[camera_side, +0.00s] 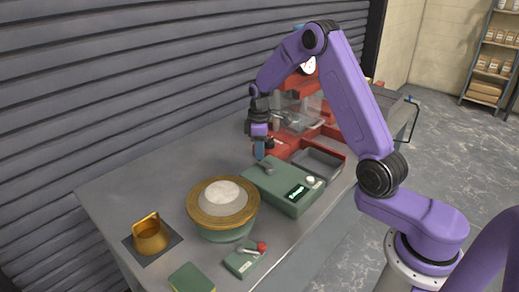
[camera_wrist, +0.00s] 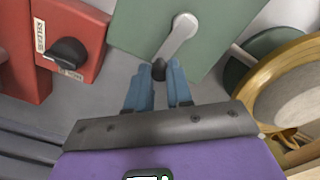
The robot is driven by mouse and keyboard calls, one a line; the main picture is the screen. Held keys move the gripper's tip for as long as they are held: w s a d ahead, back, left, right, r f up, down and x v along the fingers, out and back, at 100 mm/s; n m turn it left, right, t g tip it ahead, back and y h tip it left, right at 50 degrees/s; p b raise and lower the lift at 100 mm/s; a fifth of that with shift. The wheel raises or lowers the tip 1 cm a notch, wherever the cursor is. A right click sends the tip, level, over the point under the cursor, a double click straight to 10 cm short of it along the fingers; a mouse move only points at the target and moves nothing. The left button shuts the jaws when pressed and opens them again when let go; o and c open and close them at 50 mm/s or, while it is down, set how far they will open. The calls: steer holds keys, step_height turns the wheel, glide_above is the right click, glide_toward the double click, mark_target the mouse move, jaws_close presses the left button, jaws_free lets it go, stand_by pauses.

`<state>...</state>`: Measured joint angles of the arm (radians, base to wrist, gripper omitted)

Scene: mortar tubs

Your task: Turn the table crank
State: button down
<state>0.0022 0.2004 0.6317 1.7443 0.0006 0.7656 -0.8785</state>
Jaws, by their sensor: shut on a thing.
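The crank is a light grey arm (camera_wrist: 178,36) on top of a green box (camera_wrist: 135,22), with a dark knob (camera_wrist: 159,70) at its end. In the side view the green box (camera_side: 285,199) has a small lit display and a pale knob, and the crank arm (camera_side: 267,168) shows at its far left part. My gripper (camera_wrist: 158,78) has its blue fingers on either side of the dark knob, shut on it. In the side view my gripper (camera_side: 259,153) points down at the box's back left corner. The fingers partly hide the knob there.
A gold-rimmed round table (camera_side: 206,217) on a green base stands front left, with a pale disc on it. A small green box with a red knob (camera_side: 262,246) is in front. Red machinery (camera_side: 285,148) stands behind.

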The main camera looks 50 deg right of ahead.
mark_target(281, 166)
steer(key=shift+d+m, duration=0.15)
steer(key=shift+m, duration=0.15)
steer(key=d+m, duration=0.1)
steer(key=m, duration=0.1)
steer(key=s+d+m, duration=0.1)
steer(key=m, duration=0.2)
steer(key=shift+d, duration=0.1)
steer(key=m, duration=0.2)
steer(key=s+d+m, duration=0.1)
steer(key=m, duration=0.2)
steer(key=shift+s+d+m, duration=0.3)
steer(key=shift+s, duration=0.05)
steer(key=m, duration=0.1)
steer(key=s+m, duration=0.1)
steer(key=m, duration=0.1)
steer(key=shift+s+d+m, duration=0.25)
steer(key=shift+m, duration=0.05)
steer(key=shift+s+m, duration=0.35)
steer(key=shift+m, duration=0.4)
steer(key=shift+s+m, duration=0.3)
steer(key=shift+m, duration=0.45)
steer(key=c, duration=1)
jaws_free()
